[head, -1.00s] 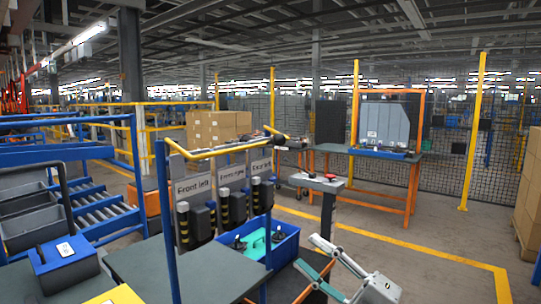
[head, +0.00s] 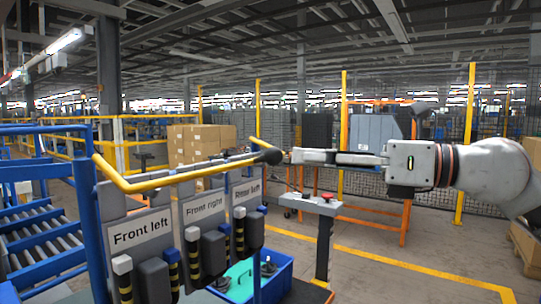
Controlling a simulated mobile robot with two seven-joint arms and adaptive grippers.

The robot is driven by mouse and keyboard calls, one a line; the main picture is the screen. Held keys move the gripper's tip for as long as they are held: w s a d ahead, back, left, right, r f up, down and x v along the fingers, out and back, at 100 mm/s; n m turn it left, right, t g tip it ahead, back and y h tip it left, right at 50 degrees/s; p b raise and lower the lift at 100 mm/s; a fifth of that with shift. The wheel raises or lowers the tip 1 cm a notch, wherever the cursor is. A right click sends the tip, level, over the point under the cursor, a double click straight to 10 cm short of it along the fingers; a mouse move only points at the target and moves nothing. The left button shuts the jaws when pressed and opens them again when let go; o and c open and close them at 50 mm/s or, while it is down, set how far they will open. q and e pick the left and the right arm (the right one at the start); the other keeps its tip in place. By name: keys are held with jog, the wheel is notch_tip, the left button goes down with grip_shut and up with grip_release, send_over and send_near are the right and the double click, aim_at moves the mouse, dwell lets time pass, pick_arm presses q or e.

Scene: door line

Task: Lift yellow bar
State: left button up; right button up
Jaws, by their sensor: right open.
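The yellow bar (head: 190,175) is a bent tube above the sign panels. It runs from the blue post at left, bends, and reaches right to a dark rounded end (head: 268,156). My right gripper (head: 294,157) comes in from the right at bar height, pointing left. Its fingers are open and seen edge-on. Its tips appear close to the dark end; I cannot tell whether they touch or surround it. My left gripper is out of view.
Panels marked Front left (head: 142,238), Front right and Rear left hang below the bar, with black and yellow holders. A blue bin (head: 283,275) with teal contents stands below. A pedestal with a red button (head: 328,196) stands under my right arm.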

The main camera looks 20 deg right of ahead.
aim_at(281, 151)
jog(key=p+x, duration=0.1)
jog(key=x, duration=0.5)
jog(key=shift+s+a+r, duration=0.1)
jog(key=shift+s+r, duration=0.05)
jog(key=shift+w+a, duration=0.35)
jog(key=shift+a, duration=0.05)
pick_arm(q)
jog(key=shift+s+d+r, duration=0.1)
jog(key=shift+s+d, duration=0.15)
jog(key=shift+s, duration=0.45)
pick_arm(e)
jog(key=shift+w, duration=0.1)
